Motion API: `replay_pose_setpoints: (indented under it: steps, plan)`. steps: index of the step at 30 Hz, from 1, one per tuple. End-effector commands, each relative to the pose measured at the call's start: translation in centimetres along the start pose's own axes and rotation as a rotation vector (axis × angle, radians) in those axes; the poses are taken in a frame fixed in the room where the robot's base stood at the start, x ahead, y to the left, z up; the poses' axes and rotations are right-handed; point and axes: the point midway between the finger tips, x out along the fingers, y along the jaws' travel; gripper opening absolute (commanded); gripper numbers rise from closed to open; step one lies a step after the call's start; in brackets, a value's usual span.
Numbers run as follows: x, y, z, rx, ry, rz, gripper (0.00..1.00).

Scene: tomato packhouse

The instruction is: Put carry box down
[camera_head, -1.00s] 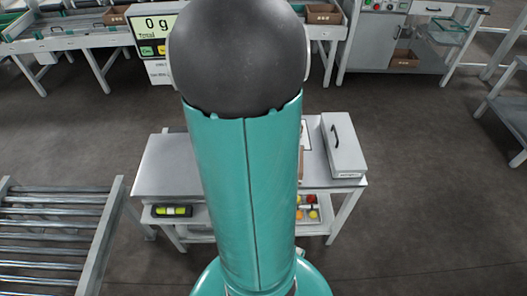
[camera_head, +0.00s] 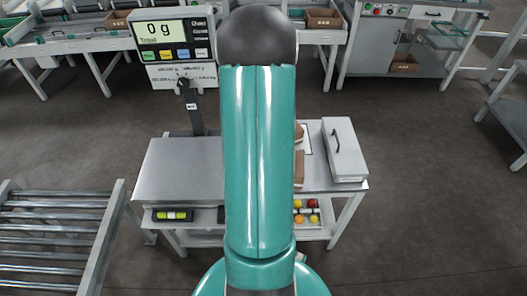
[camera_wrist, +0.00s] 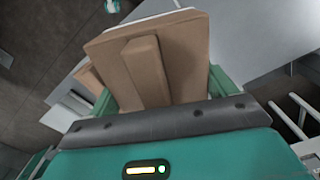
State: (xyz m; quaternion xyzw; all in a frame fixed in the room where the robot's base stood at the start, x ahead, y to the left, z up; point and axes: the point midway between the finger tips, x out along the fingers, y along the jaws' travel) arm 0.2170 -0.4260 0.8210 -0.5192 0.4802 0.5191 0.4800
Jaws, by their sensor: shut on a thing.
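The carry box (camera_wrist: 190,55) is brown, with a raised bar across its middle, and fills the upper middle of the wrist view. My gripper (camera_wrist: 160,90) is shut on it, with a green finger at either side. In the head view a brown part of the box (camera_head: 299,168) shows just right of my arm, over the grey table (camera_head: 180,170). My arm hides the gripper and the rest of the box there. I cannot tell whether the box touches the table top.
A scale with a display reading 0 g (camera_head: 162,32) stands at the table's back left. A grey lidded case (camera_head: 345,150) lies at its right end. The lower shelf holds a tray of coloured round items (camera_head: 306,212). A roller conveyor (camera_head: 55,235) is at left.

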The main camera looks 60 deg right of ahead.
Motion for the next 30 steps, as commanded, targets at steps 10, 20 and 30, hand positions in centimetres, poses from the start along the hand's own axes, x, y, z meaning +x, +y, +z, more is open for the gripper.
replay_pose_setpoints:
  steps: [10,20,30]
  plan:
    - [0.4,0.0,0.0,0.001,0.000,0.000,0.52]
    - [0.9,0.0,0.0,0.001,0.000,0.000,1.00]
    - [-0.2,0.0,-0.1,0.000,0.004,-0.001,1.00]
